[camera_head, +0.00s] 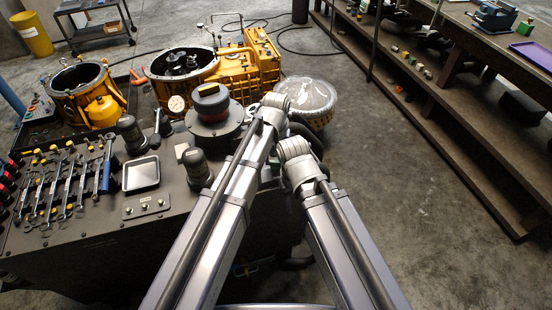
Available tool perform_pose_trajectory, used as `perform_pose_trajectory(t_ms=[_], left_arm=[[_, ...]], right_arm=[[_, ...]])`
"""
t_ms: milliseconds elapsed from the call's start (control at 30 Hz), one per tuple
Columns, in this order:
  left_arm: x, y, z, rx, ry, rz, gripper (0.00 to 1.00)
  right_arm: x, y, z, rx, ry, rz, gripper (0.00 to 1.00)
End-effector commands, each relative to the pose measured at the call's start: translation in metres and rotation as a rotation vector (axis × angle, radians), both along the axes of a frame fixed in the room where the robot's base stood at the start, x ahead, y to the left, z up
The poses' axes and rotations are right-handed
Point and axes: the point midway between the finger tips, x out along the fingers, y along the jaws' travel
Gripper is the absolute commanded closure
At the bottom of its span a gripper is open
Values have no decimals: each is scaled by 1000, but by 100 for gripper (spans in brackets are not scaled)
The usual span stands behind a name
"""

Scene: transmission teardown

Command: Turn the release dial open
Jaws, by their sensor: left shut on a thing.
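A round dark knob with a red band, which looks like the release dial (210,100), stands on a wide grey round base on the bench's top. My left arm reaches up from the bottom to the right side of that base. My left gripper (251,109) is small in view beside the dial, partly hidden by my own arm joint. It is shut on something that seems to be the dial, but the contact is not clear. My right arm reaches up just to the right of the left one. Its gripper is hidden behind the arm.
The bench (95,225) holds several wrenches, a small square tray (141,173) and two dark cylindrical parts. Yellow transmission housings (255,62) stand behind it. A mesh basket (310,98) is beyond my arms. Wooden shelving (440,125) stands right; floor between is clear.

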Motion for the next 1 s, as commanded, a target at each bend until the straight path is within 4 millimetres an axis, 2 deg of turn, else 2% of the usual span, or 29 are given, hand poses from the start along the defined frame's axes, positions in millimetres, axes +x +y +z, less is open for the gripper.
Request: perform_pose_trajectory(t_ms=[633,667,900,1000], left_arm=[[0,0,0,0,0,44,98],[0,0,0,0,0,44,40],[0,0,0,0,0,43,13],[0,0,0,0,0,42,12]], right_arm=[[0,0,0,0,0,0,50],[0,0,0,0,0,0,50],[0,0,0,0,0,0,50],[0,0,0,0,0,0,50]])
